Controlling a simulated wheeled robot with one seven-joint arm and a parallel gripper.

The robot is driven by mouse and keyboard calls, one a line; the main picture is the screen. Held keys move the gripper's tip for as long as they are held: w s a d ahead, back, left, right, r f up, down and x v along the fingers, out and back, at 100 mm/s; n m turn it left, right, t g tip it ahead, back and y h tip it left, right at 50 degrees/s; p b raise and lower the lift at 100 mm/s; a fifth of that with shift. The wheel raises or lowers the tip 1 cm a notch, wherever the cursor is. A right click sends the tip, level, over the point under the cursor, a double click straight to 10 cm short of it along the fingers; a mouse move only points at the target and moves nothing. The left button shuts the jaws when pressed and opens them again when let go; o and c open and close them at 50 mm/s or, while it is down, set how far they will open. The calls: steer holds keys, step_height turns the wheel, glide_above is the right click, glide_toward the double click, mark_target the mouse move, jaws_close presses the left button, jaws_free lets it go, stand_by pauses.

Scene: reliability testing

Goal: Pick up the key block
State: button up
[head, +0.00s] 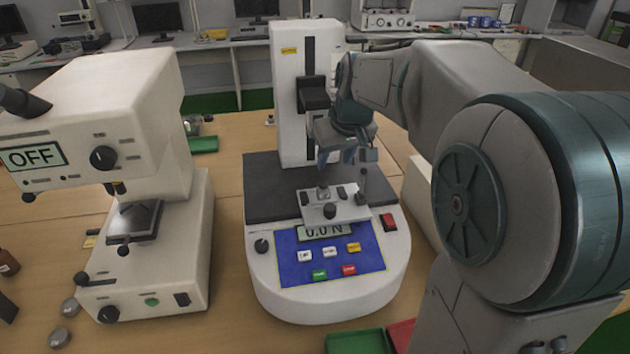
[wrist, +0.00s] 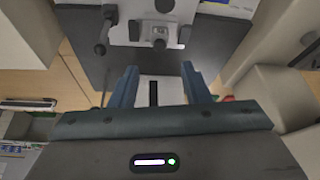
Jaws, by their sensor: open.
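No part is clearly marked as the key block. A small grey block (head: 323,193) stands on a light grey fixture plate (head: 338,214) with black knobs, on the test machine in the middle; I cannot tell whether it is the key block. In the wrist view, a small grey block (wrist: 159,42) shows near the top, on the fixture. My gripper (head: 348,157) is above the machine's black bed, just behind and above the fixture. In the wrist view my gripper (wrist: 159,72) is open, with nothing between its fingers; the small block lies beyond the fingertips.
The machine's tall white column (head: 292,100) stands close behind my gripper. A white instrument reading OFF (head: 100,125) stands at the left. Green and red trays (head: 358,342) lie at the front. Bare wooden table (head: 232,165) shows between the two machines.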

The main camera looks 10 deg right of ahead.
mark_target(324, 184)
steer(key=x, duration=0.8)
steer(key=shift+a+f, duration=0.15)
steer(key=shift+f, duration=0.05)
steer(key=shift+w+p+x, duration=0.15)
steer(key=shift+p+x, duration=0.25)
steer(key=shift+x, duration=0.85)
steer(key=shift+w+p+x, duration=0.15)
steer(key=shift+p+x, duration=0.25)
steer(key=shift+x, duration=0.85)
steer(key=shift+r, duration=0.15)
steer(key=c, duration=0.9)
